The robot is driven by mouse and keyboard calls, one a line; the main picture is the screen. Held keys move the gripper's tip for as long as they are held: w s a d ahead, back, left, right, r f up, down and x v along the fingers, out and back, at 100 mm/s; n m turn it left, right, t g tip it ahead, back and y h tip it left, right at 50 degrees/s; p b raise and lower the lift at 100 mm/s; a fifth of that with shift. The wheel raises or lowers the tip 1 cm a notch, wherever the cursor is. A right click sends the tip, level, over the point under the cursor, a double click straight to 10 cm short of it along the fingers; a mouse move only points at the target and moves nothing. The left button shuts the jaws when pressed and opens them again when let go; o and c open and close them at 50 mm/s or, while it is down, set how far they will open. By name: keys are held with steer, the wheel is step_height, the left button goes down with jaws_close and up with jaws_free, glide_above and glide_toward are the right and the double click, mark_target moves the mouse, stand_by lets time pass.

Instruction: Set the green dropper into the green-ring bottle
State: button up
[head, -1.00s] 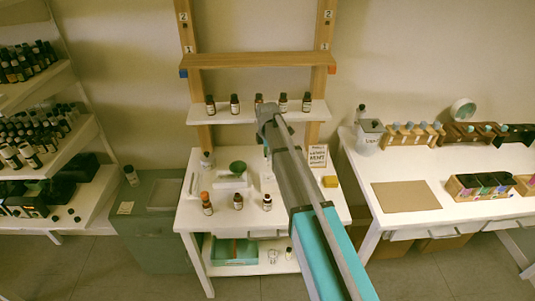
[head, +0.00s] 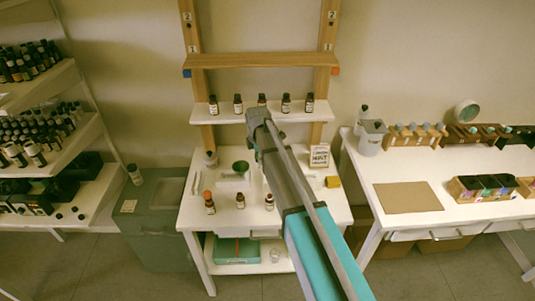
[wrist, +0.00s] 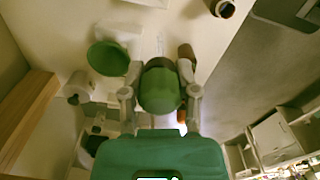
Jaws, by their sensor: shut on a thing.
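The green dropper (wrist: 160,90) shows in the wrist view as a rounded green top between the fingers. My gripper (wrist: 160,97) is shut on it. The dropper's lower part is hidden beneath its top. In the head view my arm covers the gripper and the dropper. Three dark bottles stand at the front of the white table: one with an orange top (head: 209,203), a middle one (head: 240,199) and a right one (head: 269,202). I cannot tell which bottle has a green ring. In the wrist view a brown bottle (wrist: 186,53) is partly hidden just beyond the right finger.
Several dark bottles stand on the wall shelf (head: 222,117).

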steer(key=s+a+r+p, duration=0.1)
steer(key=s+a, duration=0.6)
steer(key=a, duration=0.1)
steer(key=shift+s+r, duration=0.25)
steer(key=shift+s, duration=0.05)
steer(key=shift+d+f, duration=0.1)
steer(key=shift+f+b, duration=1.85)
steer(key=shift+f, duration=0.05)
steer(key=shift+f+b, duration=3.85)
steer(key=shift+b, duration=0.05)
stand_by(0.3)
steer(key=o, duration=0.7)
steer(key=shift+o, duration=0.2)
